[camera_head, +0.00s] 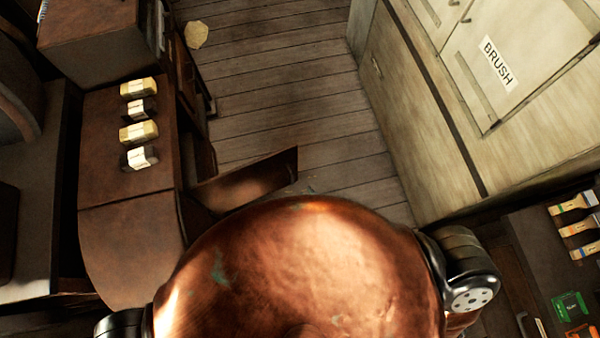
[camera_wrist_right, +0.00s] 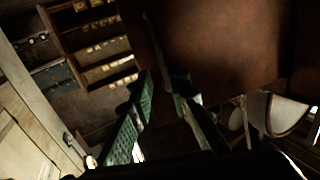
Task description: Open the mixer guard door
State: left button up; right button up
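A flat brown metal panel (camera_head: 245,182), which looks like a door leaf, stands out over the floor from the end of a brown bench in the head view. I cannot tell for sure that it is the mixer guard door. In the right wrist view a large brown panel (camera_wrist_right: 225,40) fills the upper right, with a thin dark bar along its left edge. My right gripper (camera_wrist_right: 163,78) has its green-padded fingers apart, close to that edge. The bar appears between the fingertips; contact is unclear. The head view hides this gripper, and my left gripper is out of view.
Several small labelled blocks (camera_head: 139,134) stand on the brown bench (camera_head: 125,208) at left. A pale cabinet (camera_head: 420,110) marked BRUSH lines the right. Brushes (camera_head: 577,226) lie at far right. The plank floor (camera_head: 290,95) between is mostly clear. My copper-coloured body covers the lower middle.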

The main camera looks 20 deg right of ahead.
jog(key=shift+v, duration=1.1)
